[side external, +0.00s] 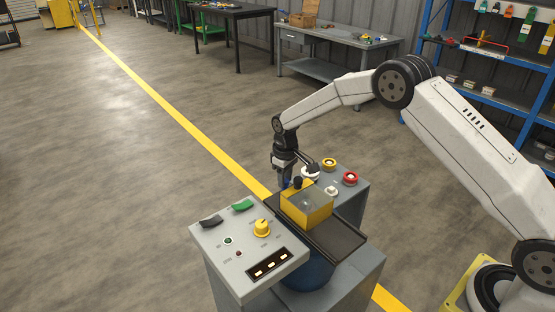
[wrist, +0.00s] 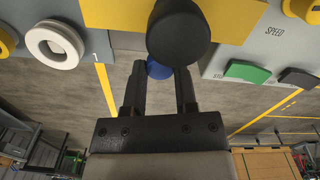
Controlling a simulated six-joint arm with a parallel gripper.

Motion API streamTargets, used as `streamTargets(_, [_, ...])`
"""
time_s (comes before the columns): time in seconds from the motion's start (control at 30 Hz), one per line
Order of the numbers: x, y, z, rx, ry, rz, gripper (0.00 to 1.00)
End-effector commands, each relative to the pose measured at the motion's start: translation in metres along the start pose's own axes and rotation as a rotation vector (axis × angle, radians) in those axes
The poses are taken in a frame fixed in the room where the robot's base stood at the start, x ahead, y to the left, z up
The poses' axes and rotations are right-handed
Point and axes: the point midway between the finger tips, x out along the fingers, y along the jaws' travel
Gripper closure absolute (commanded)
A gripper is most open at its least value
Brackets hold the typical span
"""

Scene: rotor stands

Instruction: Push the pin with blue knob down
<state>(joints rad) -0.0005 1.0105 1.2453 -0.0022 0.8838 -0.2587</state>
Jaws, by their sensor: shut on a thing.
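The blue knob (wrist: 158,71) of the pin shows between the tips of my two fingers in the wrist view. My gripper (wrist: 160,66) is shut on it; the fingers stand on either side of it. In the side external view my gripper (side external: 285,177) points down at the far-left side of the yellow box (side external: 307,209), with only a little blue visible at its tips. The pin's shaft is hidden, so I cannot tell how deep it sits.
A black knob (wrist: 178,33) stands on the yellow box, close to my fingers. A grey control panel (side external: 210,238) with a yellow dial (side external: 262,228) stands in front. Another panel at the back carries a red-ringed button (side external: 350,178) and a white ring (wrist: 54,45).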

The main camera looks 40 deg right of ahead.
Motion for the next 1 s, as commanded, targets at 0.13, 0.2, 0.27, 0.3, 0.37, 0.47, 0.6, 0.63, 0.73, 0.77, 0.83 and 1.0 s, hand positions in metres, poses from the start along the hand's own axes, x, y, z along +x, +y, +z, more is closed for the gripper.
streamTargets(0.13, [0.0, 0.0, 0.0, 0.0, 0.0, 0.0, 1.0])
streamTargets(0.2, [0.0, 0.0, 0.0, 0.0, 0.0, 0.0, 1.0])
streamTargets(0.27, [0.0, 0.0, 0.0, 0.0, 0.0, 0.0, 1.0])
streamTargets(0.3, [0.0, 0.0, 0.0, 0.0, 0.0, 0.0, 1.0])
streamTargets(0.37, [0.0, 0.0, 0.0, 0.0, 0.0, 0.0, 1.0])
streamTargets(0.47, [0.0, 0.0, 0.0, 0.0, 0.0, 0.0, 1.0])
streamTargets(0.6, [0.0, 0.0, 0.0, 0.0, 0.0, 0.0, 1.0])
streamTargets(0.63, [0.0, 0.0, 0.0, 0.0, 0.0, 0.0, 1.0])
streamTargets(0.73, [0.0, 0.0, 0.0, 0.0, 0.0, 0.0, 1.0])
streamTargets(0.77, [0.0, 0.0, 0.0, 0.0, 0.0, 0.0, 1.0])
streamTargets(0.83, [0.0, 0.0, 0.0, 0.0, 0.0, 0.0, 1.0])
streamTargets(1.0, [0.01, 0.0, 0.0, 0.0, -0.001, -0.001, 1.0])
